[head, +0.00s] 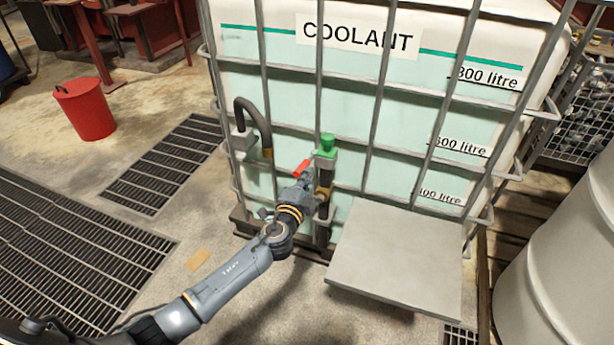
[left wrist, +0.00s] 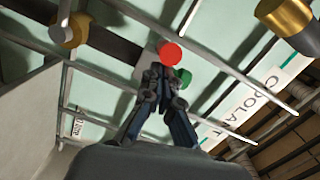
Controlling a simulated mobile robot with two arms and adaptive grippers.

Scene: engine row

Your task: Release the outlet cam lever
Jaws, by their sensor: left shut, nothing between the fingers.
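The outlet cam lever appears to be the red handle (head: 302,168) on the front of the coolant tank (head: 345,108), beside the dark outlet pipe (head: 324,178). My left gripper (head: 303,182) is just below and in front of it. In the left wrist view the shut, empty fingers (left wrist: 160,72) point at the lever's round red end (left wrist: 171,54). They are very close to it; I cannot tell whether they touch. A green knob (head: 327,144) tops the pipe and also shows behind the fingers in the wrist view (left wrist: 184,78). My right gripper is out of view.
A metal cage (head: 371,120) surrounds the tank. A black hose (head: 263,122) with a brass end hangs left of the outlet. A grey flat plate (head: 396,262) lies low at the right. A white drum (head: 565,250) stands far right, a red bucket (head: 85,110) at left.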

